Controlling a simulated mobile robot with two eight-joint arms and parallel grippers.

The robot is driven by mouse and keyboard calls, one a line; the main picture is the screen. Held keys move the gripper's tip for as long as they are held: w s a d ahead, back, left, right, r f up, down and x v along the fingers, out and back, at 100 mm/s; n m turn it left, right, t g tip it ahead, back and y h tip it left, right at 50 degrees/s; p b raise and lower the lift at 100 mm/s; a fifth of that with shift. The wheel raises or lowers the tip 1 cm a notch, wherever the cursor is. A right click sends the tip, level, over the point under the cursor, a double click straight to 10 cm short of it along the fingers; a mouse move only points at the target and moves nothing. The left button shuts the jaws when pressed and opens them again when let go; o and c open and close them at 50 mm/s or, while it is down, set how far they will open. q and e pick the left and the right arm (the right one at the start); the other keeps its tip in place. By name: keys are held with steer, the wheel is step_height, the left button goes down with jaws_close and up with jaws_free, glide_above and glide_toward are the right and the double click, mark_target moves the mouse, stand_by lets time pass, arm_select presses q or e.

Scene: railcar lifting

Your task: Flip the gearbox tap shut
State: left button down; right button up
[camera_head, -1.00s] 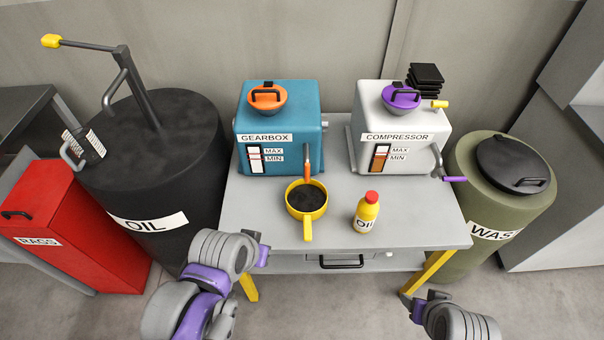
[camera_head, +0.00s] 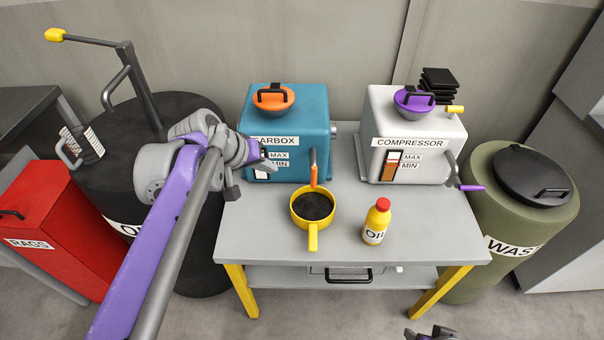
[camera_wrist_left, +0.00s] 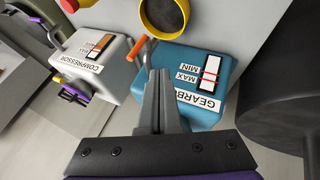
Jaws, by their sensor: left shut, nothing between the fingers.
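The teal gearbox (camera_head: 312,120) stands at the back left of the table, with an orange-capped lid (camera_head: 273,99) on top. Its tap (camera_head: 314,174) has an orange handle and hangs at the lower front, above a yellow pan (camera_head: 312,222) of dark liquid. In the left wrist view the tap handle (camera_wrist_left: 137,50) lies just beyond and left of my fingers. My left gripper (camera_head: 262,164) is shut and empty, left of the tap and in front of the gearbox, partly hiding its label; it also shows in the left wrist view (camera_wrist_left: 160,80). Only a bit of my right gripper (camera_head: 435,333) shows at the bottom edge.
The white compressor (camera_head: 440,115) stands right of the gearbox. A yellow oil bottle (camera_head: 376,222) stands right of the pan. A black oil drum (camera_head: 190,245) is on the left and a green waste drum (camera_head: 525,225) on the right. The table's front right (camera_head: 440,235) is clear.

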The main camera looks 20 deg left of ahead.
mark_target(314, 172)
arm_select(q)
steer(key=shift+f, duration=0.1)
steer(key=w+d+f+b, duration=0.1)
steer(key=w+d+f, duration=0.5)
steer(key=w+f, duration=0.1)
steer(key=shift+w+f, duration=0.15)
steer(key=shift+f, duration=0.25)
